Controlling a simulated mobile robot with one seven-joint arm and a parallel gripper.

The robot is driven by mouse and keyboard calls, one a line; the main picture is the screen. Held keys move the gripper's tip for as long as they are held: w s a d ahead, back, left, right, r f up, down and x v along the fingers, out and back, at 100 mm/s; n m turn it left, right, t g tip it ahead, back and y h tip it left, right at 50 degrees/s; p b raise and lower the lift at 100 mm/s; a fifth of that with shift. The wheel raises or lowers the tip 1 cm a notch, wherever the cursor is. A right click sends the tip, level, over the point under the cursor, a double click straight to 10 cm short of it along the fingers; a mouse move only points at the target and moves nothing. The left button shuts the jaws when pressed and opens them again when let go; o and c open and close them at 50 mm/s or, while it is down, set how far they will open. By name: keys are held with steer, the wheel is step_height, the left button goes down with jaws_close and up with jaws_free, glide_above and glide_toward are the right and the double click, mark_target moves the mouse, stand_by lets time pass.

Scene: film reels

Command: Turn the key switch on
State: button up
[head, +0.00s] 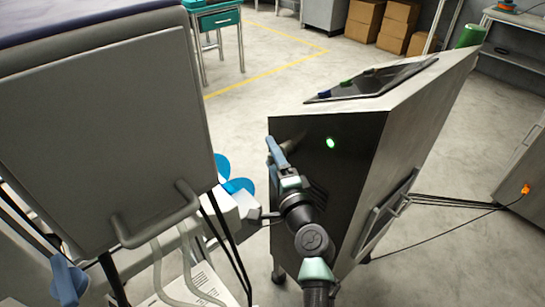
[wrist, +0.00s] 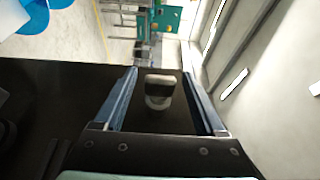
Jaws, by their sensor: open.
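The key switch (wrist: 159,88) shows in the wrist view as a small dark knob on a pale round collar, on the dark panel of a cabinet. My gripper (wrist: 160,73) is open, with one blue finger on each side of the switch and a visible gap on both sides. In the head view my gripper (head: 277,152) is at the left part of the cabinet's dark front face (head: 345,180). I cannot make out the switch clearly there. Whether the fingers touch the panel cannot be told.
A green lamp (head: 330,142) glows on the cabinet face, right of my gripper. A large grey panel with a bar handle (head: 105,120) stands close at the left. A blue propeller-like part (head: 232,180) is between them. Black cables (head: 450,202) run off right. Open floor lies behind.

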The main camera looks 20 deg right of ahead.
jaws_close()
